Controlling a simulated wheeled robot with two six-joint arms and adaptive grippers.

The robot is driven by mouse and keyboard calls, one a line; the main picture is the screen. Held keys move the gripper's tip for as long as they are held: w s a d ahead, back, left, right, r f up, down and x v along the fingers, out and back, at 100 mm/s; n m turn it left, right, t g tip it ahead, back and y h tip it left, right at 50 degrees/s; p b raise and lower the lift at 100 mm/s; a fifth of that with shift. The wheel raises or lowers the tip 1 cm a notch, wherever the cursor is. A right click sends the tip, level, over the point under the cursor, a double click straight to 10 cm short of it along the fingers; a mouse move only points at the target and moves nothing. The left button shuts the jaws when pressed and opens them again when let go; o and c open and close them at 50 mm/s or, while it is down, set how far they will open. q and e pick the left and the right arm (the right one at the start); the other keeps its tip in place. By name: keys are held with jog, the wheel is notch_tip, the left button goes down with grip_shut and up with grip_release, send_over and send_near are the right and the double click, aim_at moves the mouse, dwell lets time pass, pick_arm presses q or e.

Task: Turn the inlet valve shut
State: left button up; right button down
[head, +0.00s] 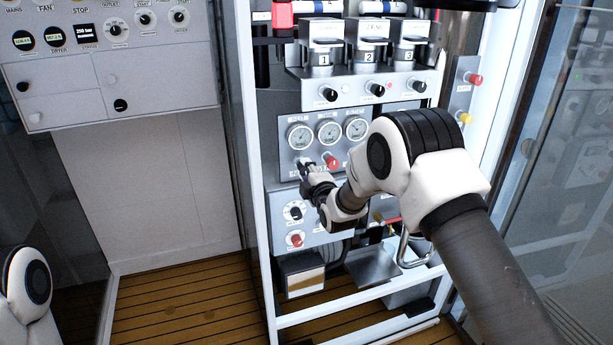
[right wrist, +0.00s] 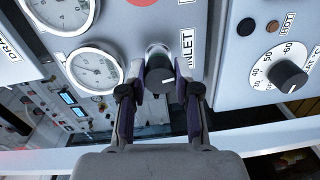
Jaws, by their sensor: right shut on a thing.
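The inlet valve is a dark knob (right wrist: 160,75) with a white pointer line on a grey panel, beside the lettering "INLET" in the right wrist view. My right gripper (right wrist: 160,92) is shut on this knob, one finger on each side of it. In the head view my right gripper (head: 306,172) reaches the gauge panel (head: 286,160) just below the left gauge and mostly hides the knob. My left gripper is out of view; only part of my left arm shows at the lower left.
Three round gauges (head: 328,132) sit just above the gripper. A red knob (head: 332,162) is close to its right. Below are a black dial (head: 295,212) and another red knob (head: 296,239). A white frame post (head: 257,200) stands at the left.

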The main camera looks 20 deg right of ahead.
jog(key=m, duration=0.1)
jog(key=m+b, duration=0.1)
jog(key=m, duration=0.2)
jog(key=shift+f+b, duration=0.25)
jog(key=shift+b, duration=0.1)
jog(key=m+b, duration=0.1)
jog(key=m, duration=0.3)
jog(key=shift+m+y, duration=0.3)
jog(key=m+b, duration=0.1)
jog(key=m, duration=0.3)
jog(key=shift+f+b, duration=0.1)
jog(key=shift+b, duration=0.25)
jog(key=m+b, duration=0.1)
jog(key=m, duration=0.4)
jog(key=shift+a+m, duration=0.15)
jog(key=shift+m, duration=0.25)
jog(key=m, duration=0.4)
jog(key=shift+m+t+b, duration=0.3)
jog(key=shift+b, duration=0.05)
jog(key=m, duration=0.4)
jog(key=shift+a+m, duration=0.1)
jog(key=shift+m, duration=0.2)
jog(key=m, duration=0.4)
jog(key=shift+m+b, duration=0.35)
jog(key=shift+m, duration=0.05)
jog(key=m, duration=0.5)
jog(key=shift+r, duration=0.2)
